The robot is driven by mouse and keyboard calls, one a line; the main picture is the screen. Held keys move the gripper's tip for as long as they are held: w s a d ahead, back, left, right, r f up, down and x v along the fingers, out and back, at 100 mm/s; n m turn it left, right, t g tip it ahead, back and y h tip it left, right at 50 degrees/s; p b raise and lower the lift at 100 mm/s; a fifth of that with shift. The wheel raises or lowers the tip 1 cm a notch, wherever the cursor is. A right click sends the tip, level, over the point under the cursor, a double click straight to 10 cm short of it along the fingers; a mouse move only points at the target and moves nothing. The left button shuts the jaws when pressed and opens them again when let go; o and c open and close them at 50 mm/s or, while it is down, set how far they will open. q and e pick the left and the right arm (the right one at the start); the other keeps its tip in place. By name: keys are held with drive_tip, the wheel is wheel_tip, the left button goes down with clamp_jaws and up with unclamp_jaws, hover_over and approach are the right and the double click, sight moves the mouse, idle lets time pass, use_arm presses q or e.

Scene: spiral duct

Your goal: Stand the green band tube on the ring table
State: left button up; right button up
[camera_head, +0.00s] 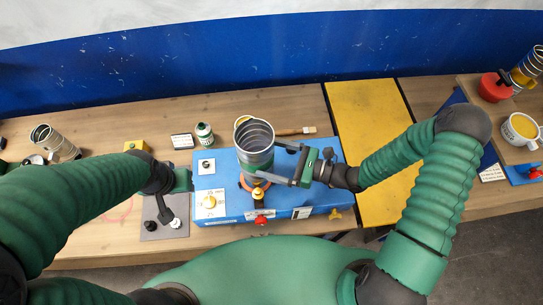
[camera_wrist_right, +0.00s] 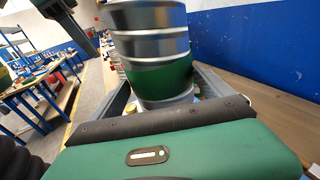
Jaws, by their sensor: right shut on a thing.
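A ribbed metal tube (camera_head: 254,142) with an open top is upright in my right gripper (camera_head: 272,163). In the right wrist view its green band (camera_wrist_right: 162,80) shows between the fingers. My right gripper is shut on the tube from the right side. The ring table appears to be the blue box (camera_head: 230,211), with an orange ring (camera_head: 242,184) partly hidden under the tube. I cannot tell whether the tube's base touches it. My left gripper (camera_head: 182,180) is at the box's left edge, and its fingers are not clear.
Another metal tube (camera_head: 55,143) leans at the far left. A small green-and-white jar (camera_head: 204,133) and a brush (camera_head: 296,131) lie behind the box. A yellow panel (camera_head: 368,140) is to the right. A red pot (camera_head: 494,87) and a white cup (camera_head: 521,129) stand at the far right.

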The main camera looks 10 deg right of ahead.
sight(271, 170)
drive_tip(key=shift+a+f+b, duration=0.2)
drive_tip(key=shift+f+b, duration=0.35)
drive_tip(key=shift+f, duration=0.2)
drive_tip(key=shift+d+f+b, duration=0.1)
drive_tip(key=shift+f+b, duration=0.3)
drive_tip(key=shift+f, duration=0.15)
drive_tip(key=shift+f+b, duration=1.95)
drive_tip(key=shift+f, duration=0.6)
drive_tip(key=o, duration=1.8)
drive_tip(key=b+v, duration=0.5)
drive_tip(key=v, duration=1.2)
drive_tip(key=shift+w, duration=0.1)
